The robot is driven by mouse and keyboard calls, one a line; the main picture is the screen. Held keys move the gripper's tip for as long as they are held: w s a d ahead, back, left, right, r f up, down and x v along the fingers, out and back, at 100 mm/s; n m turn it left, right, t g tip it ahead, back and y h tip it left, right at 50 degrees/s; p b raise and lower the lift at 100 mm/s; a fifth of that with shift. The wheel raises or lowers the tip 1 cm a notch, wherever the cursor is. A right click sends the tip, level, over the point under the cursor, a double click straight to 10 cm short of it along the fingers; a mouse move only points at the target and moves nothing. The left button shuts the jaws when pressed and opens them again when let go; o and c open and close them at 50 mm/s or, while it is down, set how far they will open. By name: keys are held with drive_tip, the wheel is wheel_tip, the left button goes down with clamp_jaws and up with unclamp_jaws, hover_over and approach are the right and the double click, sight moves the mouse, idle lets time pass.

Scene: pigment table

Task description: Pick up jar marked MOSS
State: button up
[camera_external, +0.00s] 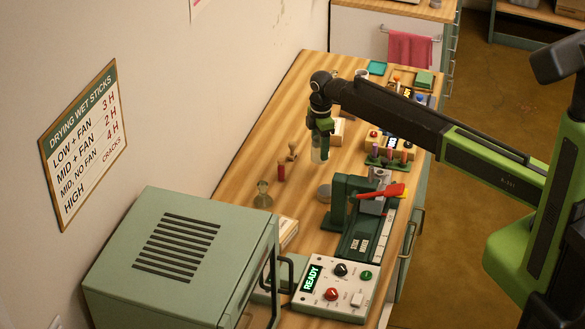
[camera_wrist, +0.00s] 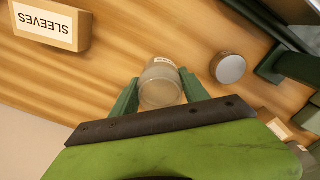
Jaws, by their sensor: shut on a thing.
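My gripper (camera_external: 320,130) is shut on a clear jar (camera_external: 320,152) above the wooden table (camera_external: 245,150). In the wrist view the jar (camera_wrist: 160,88) sits between the two green fingers of my gripper (camera_wrist: 157,95). The jar has a small pale label on its far side, whose writing is too small and turned away to read, so I cannot tell that it says MOSS. Its inside looks pale and greyish. I cannot tell for certain how far its bottom is above the table.
A box marked SLEEVES (camera_wrist: 52,24) and a round grey-topped thing (camera_wrist: 228,67) lie near the jar. A red cylinder (camera_external: 281,172), a wooden stamp-like piece (camera_external: 292,152), and a glass vessel (camera_external: 262,196) stand left. A green press (camera_external: 345,215) and control panel (camera_external: 338,288) are nearer.

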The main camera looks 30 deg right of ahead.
drive_tip(key=s+d+r+p, duration=0.2)
drive_tip(key=d+r+p, duration=0.3)
drive_tip(key=d, duration=0.6)
drive_tip(key=shift+r, duration=0.7)
